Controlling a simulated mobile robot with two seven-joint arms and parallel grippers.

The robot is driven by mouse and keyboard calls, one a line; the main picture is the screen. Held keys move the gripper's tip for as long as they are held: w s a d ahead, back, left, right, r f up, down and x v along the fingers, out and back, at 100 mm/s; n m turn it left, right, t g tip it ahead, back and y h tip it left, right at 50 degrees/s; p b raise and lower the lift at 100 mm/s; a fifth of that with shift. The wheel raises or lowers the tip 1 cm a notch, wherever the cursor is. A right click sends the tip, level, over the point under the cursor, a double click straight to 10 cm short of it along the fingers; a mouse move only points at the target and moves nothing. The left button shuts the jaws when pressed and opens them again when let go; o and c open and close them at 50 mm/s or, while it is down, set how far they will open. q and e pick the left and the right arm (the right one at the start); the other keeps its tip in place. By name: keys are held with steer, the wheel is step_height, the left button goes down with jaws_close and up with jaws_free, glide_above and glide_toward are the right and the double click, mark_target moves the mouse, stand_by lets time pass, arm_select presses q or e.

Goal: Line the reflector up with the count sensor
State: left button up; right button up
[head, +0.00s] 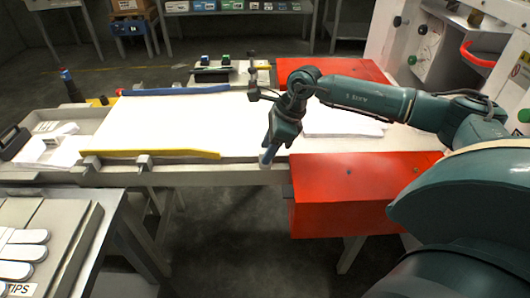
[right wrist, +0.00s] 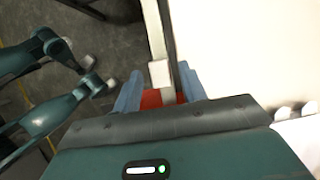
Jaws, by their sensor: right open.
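My right gripper (head: 267,156) is open, pointing down over the front rail of the white belt table (head: 170,122). In the right wrist view its two blue-grey fingers (right wrist: 160,92) stand on either side of a small pale block (right wrist: 159,73) on the rail; this may be the reflector. I cannot tell whether the fingers touch it. In the head view the gripper hides that spot. A small dark bracketed unit on a post (head: 252,78), behind the gripper at the far side of the belt, may be the count sensor. My left gripper does not show.
A red box (head: 345,190) stands just right of the gripper at the front; another red box (head: 350,72) is at the back. A yellow guide (head: 150,154) and a blue guide (head: 188,89) edge the belt.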

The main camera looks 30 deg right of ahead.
steer(key=shift+x, duration=1.1)
jaws_close()
